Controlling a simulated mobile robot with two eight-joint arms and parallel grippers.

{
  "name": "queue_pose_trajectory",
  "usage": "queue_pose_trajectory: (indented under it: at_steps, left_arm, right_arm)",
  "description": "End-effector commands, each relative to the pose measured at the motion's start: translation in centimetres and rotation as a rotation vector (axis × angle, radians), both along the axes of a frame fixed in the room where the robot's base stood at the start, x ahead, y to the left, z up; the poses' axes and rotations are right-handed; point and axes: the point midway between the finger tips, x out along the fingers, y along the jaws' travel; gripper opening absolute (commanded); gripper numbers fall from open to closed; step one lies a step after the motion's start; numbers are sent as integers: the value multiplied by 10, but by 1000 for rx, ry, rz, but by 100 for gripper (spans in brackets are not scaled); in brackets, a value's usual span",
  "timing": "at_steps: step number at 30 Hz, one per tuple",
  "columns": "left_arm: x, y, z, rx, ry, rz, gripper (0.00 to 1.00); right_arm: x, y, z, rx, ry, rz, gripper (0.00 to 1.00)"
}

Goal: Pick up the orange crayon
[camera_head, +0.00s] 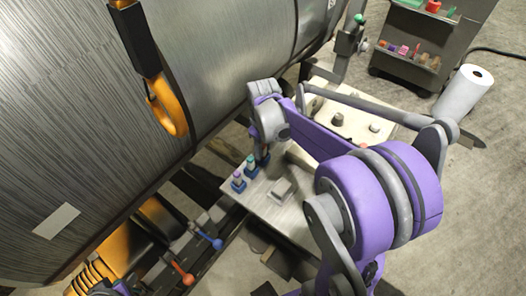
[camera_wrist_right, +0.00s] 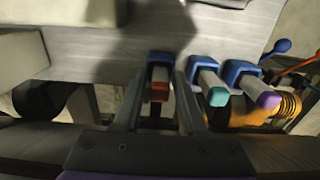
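The orange crayon (camera_wrist_right: 160,92) stands in a blue holder (camera_wrist_right: 161,57) in the right wrist view, its orange-brown end towards the camera. My right gripper (camera_wrist_right: 161,78) is open, with one finger on each side of the crayon and a visible gap on both sides. In the head view, my right gripper (camera_head: 265,152) reaches down at the table's left edge and mostly hides the orange crayon. My left gripper is in neither view.
A teal crayon (camera_wrist_right: 217,96) and a purple crayon (camera_wrist_right: 268,99) stand in blue holders close beside the orange one. They stand on a pale table (camera_head: 262,207) with a small block (camera_head: 283,189). A large metal cylinder (camera_head: 230,60) rises close on the left.

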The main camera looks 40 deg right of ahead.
Motion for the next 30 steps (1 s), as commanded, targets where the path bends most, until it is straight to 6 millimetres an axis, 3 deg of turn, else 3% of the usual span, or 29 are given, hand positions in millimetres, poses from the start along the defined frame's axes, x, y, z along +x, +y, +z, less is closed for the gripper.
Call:
queue_pose_trajectory:
  at_steps: [1, 6, 20, 30]
  left_arm:
    - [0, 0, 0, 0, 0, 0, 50]
    - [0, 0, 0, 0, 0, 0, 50]
    - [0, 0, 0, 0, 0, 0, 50]
    - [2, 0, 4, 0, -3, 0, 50]
  right_arm:
    - [0, 0, 0, 0, 0, 0, 30]
    - [0, 0, 0, 0, 0, 0, 0]
    - [0, 0, 2, 0, 0, 0, 0]
    - [0, 0, 43, 0, 0, -1, 0]
